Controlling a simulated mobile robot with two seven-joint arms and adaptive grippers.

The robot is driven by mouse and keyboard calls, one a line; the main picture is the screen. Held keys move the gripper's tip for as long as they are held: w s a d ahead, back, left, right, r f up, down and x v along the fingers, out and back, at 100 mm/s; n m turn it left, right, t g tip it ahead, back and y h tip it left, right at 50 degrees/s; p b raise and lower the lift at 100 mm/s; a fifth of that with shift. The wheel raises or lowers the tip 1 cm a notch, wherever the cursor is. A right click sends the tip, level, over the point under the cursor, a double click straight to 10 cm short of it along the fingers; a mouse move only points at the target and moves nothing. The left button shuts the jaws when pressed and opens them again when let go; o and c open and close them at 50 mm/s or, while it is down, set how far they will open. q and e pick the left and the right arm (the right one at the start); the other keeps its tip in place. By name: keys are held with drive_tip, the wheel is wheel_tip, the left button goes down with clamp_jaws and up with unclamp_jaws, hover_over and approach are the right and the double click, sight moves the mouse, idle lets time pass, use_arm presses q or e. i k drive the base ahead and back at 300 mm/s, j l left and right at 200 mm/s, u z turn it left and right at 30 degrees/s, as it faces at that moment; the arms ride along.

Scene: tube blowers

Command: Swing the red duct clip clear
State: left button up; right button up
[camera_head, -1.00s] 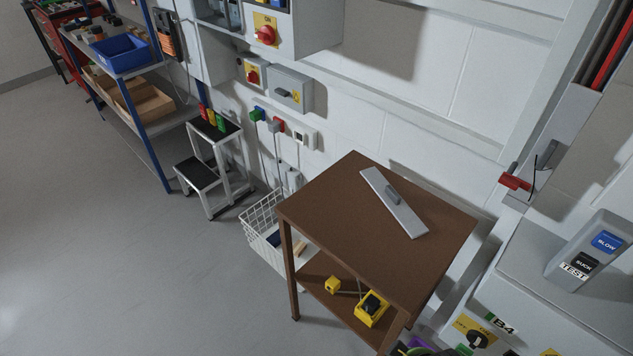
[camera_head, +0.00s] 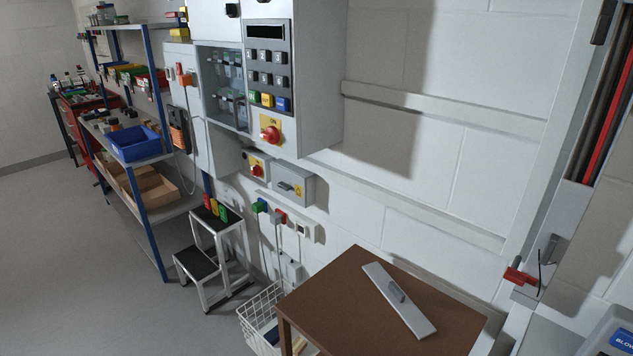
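The red duct clip (camera_head: 519,277) is at the right, on the lower end of the grey upright duct (camera_head: 548,244) fixed to the wall. It sticks out to the left, roughly level, with a thin black cord beside it. It looks to lie across the duct's front edge, but its exact seating is too small to tell. Neither of my grippers shows in the head view.
A brown table (camera_head: 340,310) with a grey handled plate (camera_head: 398,299) stands left of the duct. A grey unit (camera_head: 607,338) is at lower right. A step stool (camera_head: 212,262), wire basket (camera_head: 262,318) and blue-framed shelves (camera_head: 150,205) stand further left. The floor at left is clear.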

sight(517, 278)
drive_tip(key=z, duration=1.35)
